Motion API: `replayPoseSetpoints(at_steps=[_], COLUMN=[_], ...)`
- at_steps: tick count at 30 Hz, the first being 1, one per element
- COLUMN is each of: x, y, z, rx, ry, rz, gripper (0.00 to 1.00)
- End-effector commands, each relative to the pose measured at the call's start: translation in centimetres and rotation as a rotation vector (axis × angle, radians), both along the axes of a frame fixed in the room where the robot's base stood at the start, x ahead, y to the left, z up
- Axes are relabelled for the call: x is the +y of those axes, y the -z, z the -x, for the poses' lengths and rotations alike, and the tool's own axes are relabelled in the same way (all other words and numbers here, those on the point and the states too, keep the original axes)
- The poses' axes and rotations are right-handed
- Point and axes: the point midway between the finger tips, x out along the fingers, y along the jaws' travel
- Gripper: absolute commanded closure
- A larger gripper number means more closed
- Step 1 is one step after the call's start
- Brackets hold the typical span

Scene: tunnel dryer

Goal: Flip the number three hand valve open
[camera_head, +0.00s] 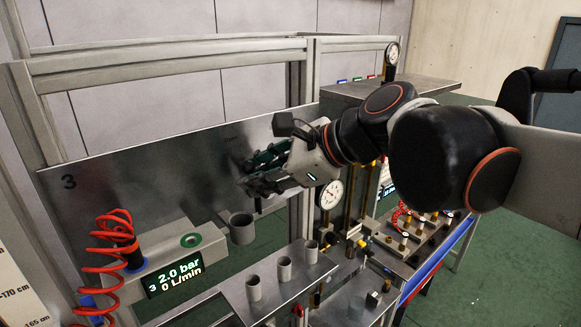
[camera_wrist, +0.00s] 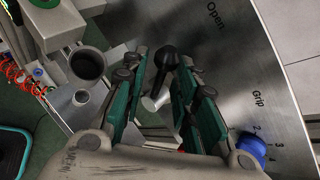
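The metal panel (camera_head: 140,180) carries a number 3 at its left. In the wrist view, a black ball-ended lever (camera_wrist: 168,57) stands in front of the panel, seemingly the hand valve's handle; the word Open is printed beside it. My gripper (camera_wrist: 163,72) has its two green fingers apart, one on each side of the lever in this view. I cannot tell whether either touches it. In the head view, my gripper (camera_head: 258,176) is in front of the panel and hides most of the lever.
A display block (camera_head: 175,275) reads 3, 2.0 bar, 0 L/min. A red coiled hose (camera_head: 105,245) hangs at the left. A grey cup (camera_head: 242,228) is below my gripper; several grey tubes stand on a shelf (camera_head: 290,283). A blue knob (camera_wrist: 251,146) sits near the word Grip.

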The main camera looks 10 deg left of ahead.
Motion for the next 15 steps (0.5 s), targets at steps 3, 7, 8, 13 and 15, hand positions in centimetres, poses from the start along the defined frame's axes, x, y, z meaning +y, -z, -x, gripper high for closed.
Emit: replayPoseSetpoints(at_steps=[3,7,8,13,15], x=[0.0,0.0,-0.1,-1.4,-2.4], y=[0.0,0.0,-0.1,-0.9,-1.6], z=[0.0,0.0,0.0,0.4,0.8], rx=[0.0,0.001,0.001,0.0,0.001], ry=[0.0,0.001,0.001,0.002,0.004], rz=[0.0,0.0,0.0,0.0,-0.001], gripper=[0.72,0.72,0.72,0.72,0.72])
